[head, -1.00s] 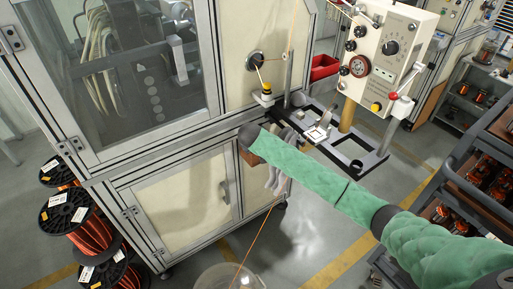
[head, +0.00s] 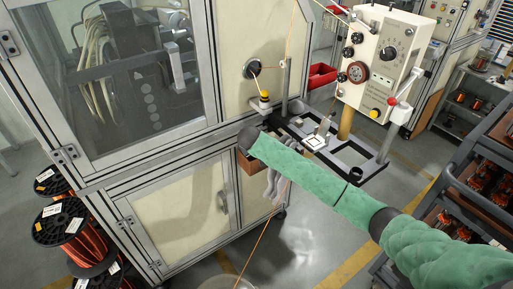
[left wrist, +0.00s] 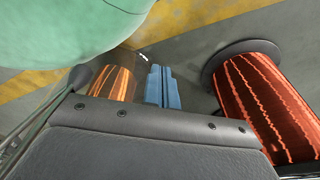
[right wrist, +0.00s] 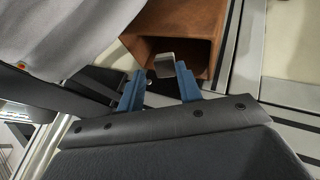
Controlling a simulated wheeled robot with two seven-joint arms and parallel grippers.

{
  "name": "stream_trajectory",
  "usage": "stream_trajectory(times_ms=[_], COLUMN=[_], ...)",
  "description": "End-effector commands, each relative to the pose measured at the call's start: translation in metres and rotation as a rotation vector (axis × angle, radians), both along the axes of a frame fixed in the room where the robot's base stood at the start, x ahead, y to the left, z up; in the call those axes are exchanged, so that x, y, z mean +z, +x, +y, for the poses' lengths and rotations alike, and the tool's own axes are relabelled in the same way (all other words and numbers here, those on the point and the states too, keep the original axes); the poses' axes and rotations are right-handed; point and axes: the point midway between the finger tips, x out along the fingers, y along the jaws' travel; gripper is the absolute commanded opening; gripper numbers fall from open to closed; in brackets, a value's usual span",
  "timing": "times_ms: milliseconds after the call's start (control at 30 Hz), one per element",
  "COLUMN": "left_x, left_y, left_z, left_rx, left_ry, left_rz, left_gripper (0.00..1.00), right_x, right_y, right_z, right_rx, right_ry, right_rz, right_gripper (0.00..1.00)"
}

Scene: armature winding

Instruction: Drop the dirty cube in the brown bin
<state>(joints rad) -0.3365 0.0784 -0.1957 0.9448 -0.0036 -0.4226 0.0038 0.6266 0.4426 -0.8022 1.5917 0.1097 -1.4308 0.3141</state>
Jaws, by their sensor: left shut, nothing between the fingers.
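The brown bin (head: 250,166) hangs on the front of the machine cabinet, partly hidden by my right arm in the head view. In the right wrist view the bin (right wrist: 205,28) has its open mouth facing my right gripper (right wrist: 160,72). The small grey-brown cube (right wrist: 164,66) shows at the bin's mouth, near the right fingertip. A gap shows between it and the left finger, so the fingers look open. I cannot tell whether the cube still touches a finger. My left gripper (left wrist: 163,82) is shut and empty, in the left wrist view only.
Grey gloves (head: 275,185) hang beside the bin. Copper wire spools (head: 62,222) stand at the left, and spools (left wrist: 262,105) flank my left gripper. A winding machine (head: 385,60) stands at the right back. A cart (head: 480,185) stands at the right.

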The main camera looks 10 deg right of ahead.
Motion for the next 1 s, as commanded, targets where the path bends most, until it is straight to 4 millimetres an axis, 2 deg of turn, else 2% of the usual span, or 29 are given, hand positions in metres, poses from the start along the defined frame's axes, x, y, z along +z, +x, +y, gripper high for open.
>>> stream_trajectory(times_ms=[367, 500, 600, 700, 1000], left_x=[-0.001, -0.006, 0.004, 0.01, 0.028], left_y=[0.002, 0.005, 0.028, 0.039, 0.053], left_z=[0.014, 0.023, 0.007, 0.001, -0.007], left_rx=[-0.005, -0.005, -0.003, -0.002, 0.004], left_ry=[0.013, 0.022, 0.008, 0.004, -0.001], left_rz=[-0.002, 0.001, -0.022, -0.024, -0.014], left_gripper=[0.0, 0.0, 0.0, 0.0, 0.0], right_x=[0.0, 0.008, 0.018, 0.031, 0.056], right_y=[-0.001, -0.008, -0.017, -0.027, -0.044], right_z=[0.0, 0.004, 0.008, 0.012, 0.019], right_rx=[0.0, 0.001, 0.002, 0.001, 0.001], right_ry=[0.0, 0.001, 0.001, 0.002, 0.001], right_rz=[0.0, -0.001, -0.002, -0.001, 0.0], right_gripper=[0.47, 0.47, 0.47, 0.47, 0.47])
